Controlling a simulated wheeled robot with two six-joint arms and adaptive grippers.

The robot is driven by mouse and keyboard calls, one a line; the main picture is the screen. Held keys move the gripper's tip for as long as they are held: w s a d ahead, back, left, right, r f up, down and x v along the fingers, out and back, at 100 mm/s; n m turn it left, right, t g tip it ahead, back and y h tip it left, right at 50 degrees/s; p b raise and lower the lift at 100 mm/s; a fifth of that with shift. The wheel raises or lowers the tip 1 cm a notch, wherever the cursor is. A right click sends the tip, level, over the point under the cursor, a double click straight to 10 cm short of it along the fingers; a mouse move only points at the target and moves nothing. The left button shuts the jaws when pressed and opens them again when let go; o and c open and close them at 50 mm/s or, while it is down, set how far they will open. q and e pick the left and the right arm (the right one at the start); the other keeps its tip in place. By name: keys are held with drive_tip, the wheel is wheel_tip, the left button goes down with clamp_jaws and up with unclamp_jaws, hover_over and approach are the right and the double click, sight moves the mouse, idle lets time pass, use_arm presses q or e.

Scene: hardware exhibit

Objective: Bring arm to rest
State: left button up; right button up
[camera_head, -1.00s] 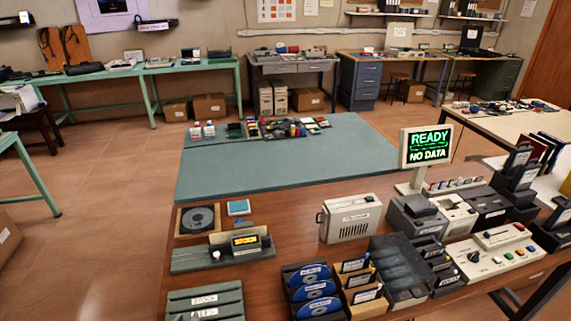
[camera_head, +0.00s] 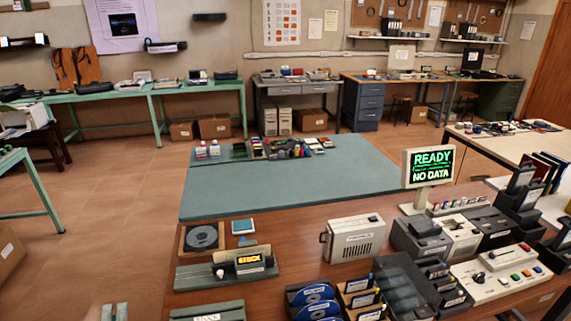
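The tip of what looks like my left gripper (camera_head: 115,312) shows as a small grey-green shape at the bottom edge, left of the wooden table. Most of it is cut off by the frame, and I cannot tell how far its fingers are apart. It appears clear of the things on the table. My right gripper is not in view.
The wooden table (camera_head: 290,278) holds a teal mat (camera_head: 290,180), a beige box (camera_head: 354,238), a stock display stand (camera_head: 225,272), blue discs (camera_head: 312,294) and a control panel (camera_head: 500,276). A monitor (camera_head: 428,167) reads "READY NO DATA". Open floor (camera_head: 110,210) lies left.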

use_arm(q)
drive_tip(key=s+a+f+n+g+y, duration=0.1)
drive_tip(key=s+a+f+n+g, duration=0.2)
drive_tip(key=s+f+n+g, duration=0.8)
drive_tip(key=s+d+f+n+g+h, duration=0.2)
drive_tip(key=s+d+h, duration=0.15)
drive_tip(key=d, duration=0.25)
drive_tip(key=s+d+f+n+g+h, duration=0.1)
drive_tip(key=s+d+f+n+h, duration=0.25)
drive_tip(key=d, duration=0.25)
wheel_tip(320, 180, down, 21)
drive_tip(key=s+a+g, duration=0.1)
drive_tip(key=a+g, duration=0.1)
drive_tip(key=s+f+b, duration=0.1)
drive_tip(key=s+f, duration=1.1)
drive_tip(key=s, duration=0.2)
drive_tip(key=shift+a+g, duration=0.3)
drive_tip(key=shift+a, duration=0.15)
